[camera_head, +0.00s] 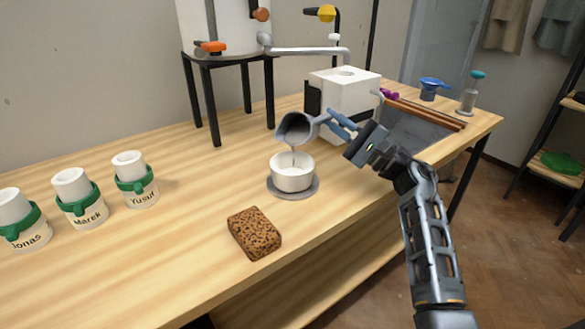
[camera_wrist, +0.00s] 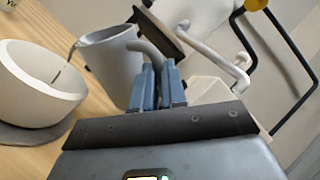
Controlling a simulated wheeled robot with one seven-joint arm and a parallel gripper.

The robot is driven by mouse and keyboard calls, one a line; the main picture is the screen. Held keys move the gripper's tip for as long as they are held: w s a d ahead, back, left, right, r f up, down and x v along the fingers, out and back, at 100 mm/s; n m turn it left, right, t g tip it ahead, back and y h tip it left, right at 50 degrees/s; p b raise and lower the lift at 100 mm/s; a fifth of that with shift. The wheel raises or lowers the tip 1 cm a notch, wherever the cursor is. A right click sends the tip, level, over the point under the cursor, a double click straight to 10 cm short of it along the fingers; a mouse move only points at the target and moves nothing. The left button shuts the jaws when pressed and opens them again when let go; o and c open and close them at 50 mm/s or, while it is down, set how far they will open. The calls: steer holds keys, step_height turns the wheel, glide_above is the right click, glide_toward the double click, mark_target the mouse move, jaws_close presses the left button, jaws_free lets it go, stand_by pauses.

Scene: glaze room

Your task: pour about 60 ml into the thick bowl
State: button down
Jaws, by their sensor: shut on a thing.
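A white thick-walled bowl (camera_head: 293,176) stands on a round grey coaster (camera_head: 313,189) near the table's middle; the bowl also shows at the left of the wrist view (camera_wrist: 35,85). My gripper (camera_head: 335,122) is shut on the handle of a grey metal jug (camera_head: 296,128). The jug is tilted, its mouth just above the bowl, apart from it. A thin stream falls from its lip into the bowl. The wrist view shows the jug (camera_wrist: 112,65) and the blue fingers (camera_wrist: 160,82) on its handle. The level in the bowl is hard to tell.
A brown sponge (camera_head: 254,233) lies in front of the bowl. Three white jars with green bands, one labelled Yusuf (camera_head: 137,181), stand at left. A black-legged stand (camera_head: 228,55) and a white box (camera_head: 345,92) are behind. A blue funnel (camera_head: 431,88) is at far right.

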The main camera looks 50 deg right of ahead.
steer(key=shift+r, duration=0.15)
steer(key=shift+a+r+n+t+y+b, duration=0.1)
steer(key=shift+n+t+y+b, duration=0.1)
steer(key=shift+n+b, duration=0.45)
steer(key=shift+a+r+n+t+y+b, duration=0.1)
steer(key=shift+n+y+b, duration=0.15)
steer(key=shift+b, duration=0.8)
steer(key=shift+s+a+f+n+y+b, duration=0.15)
steer(key=shift+n+y+b, duration=0.35)
steer(key=shift+b, duration=0.6)
steer(key=m+h+p, duration=0.1)
steer(key=p, duration=0.1)
steer(key=m+h+p, duration=0.1)
steer(key=m+p, duration=0.1)
steer(key=p, duration=0.1)
steer(key=d+m+h+p, duration=0.1)
steer(key=p, duration=0.2)
steer(key=shift+w+f, duration=0.2)
steer(key=shift+f, duration=0.15)
steer(key=shift+d+r+m+h+p, duration=0.1)
steer(key=shift+r+m+h+p, duration=0.3)
steer(key=shift+p, duration=1.2)
steer(key=shift+m+p, duration=0.6)
steer(key=shift+p, duration=0.3)
